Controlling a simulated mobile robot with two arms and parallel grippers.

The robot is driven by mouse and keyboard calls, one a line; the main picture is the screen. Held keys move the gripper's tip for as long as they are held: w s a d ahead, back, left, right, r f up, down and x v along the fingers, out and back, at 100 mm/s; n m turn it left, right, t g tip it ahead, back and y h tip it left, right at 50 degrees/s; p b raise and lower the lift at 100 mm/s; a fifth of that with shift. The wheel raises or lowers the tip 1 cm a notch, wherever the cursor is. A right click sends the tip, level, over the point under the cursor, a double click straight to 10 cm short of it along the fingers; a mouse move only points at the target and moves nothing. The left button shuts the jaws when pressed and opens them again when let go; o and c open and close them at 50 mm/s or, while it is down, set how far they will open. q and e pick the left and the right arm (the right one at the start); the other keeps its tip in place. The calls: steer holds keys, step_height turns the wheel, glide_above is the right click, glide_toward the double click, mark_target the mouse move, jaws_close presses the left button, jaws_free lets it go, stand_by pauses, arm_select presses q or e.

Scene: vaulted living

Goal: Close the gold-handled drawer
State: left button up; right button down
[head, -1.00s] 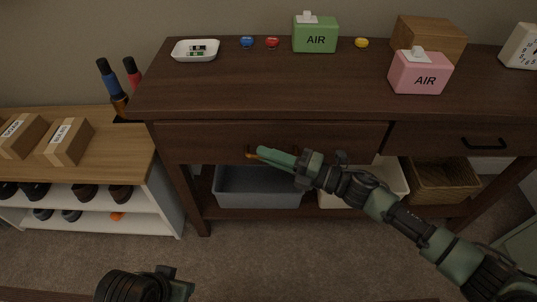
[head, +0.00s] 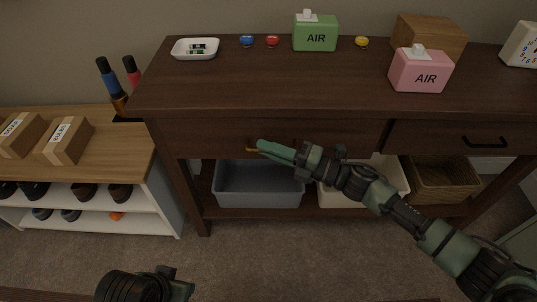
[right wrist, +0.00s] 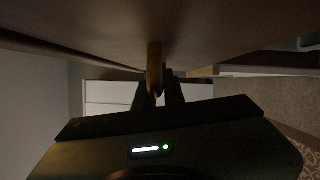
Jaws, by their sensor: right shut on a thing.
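The gold-handled drawer (head: 205,140) is the left drawer under the top of a dark wooden console table. My right gripper (head: 261,146) reaches its front from the right. The gold handle (head: 251,150) shows just left of the fingertips; the rest is hidden behind the fingers. In the right wrist view the gold handle (right wrist: 155,68) stands between the fingers of my right gripper (right wrist: 158,92), which are shut on it. The drawer front looks nearly level with the neighbouring drawer front. Part of my left arm shows at the bottom left, its fingers out of view.
The tabletop (head: 250,85) holds a white dish (head: 195,49), a green AIR box (head: 315,33), a pink AIR box (head: 420,71) and small coloured items. Below stand a grey bin (head: 258,185) and a wicker basket (head: 442,180). A shoe shelf (head: 120,150) adjoins on the left.

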steer(key=shift+w+f, duration=0.15)
steer(key=shift+w, duration=0.7)
arm_select(q)
steer(key=shift+f, duration=0.45)
arm_select(e)
steer(key=shift+w+d+r, duration=0.15)
steer(key=shift+w+r, duration=0.05)
steer(key=c, duration=1.5)
jaws_free()
steer(key=shift+w, duration=0.1)
arm_select(q)
steer(key=shift+w, duration=0.1)
arm_select(e)
steer(key=shift+f, duration=0.1)
arm_select(q)
steer(key=shift+r, duration=0.25)
arm_select(e)
steer(key=v, duration=0.7)
steer(key=shift+d, duration=0.25)
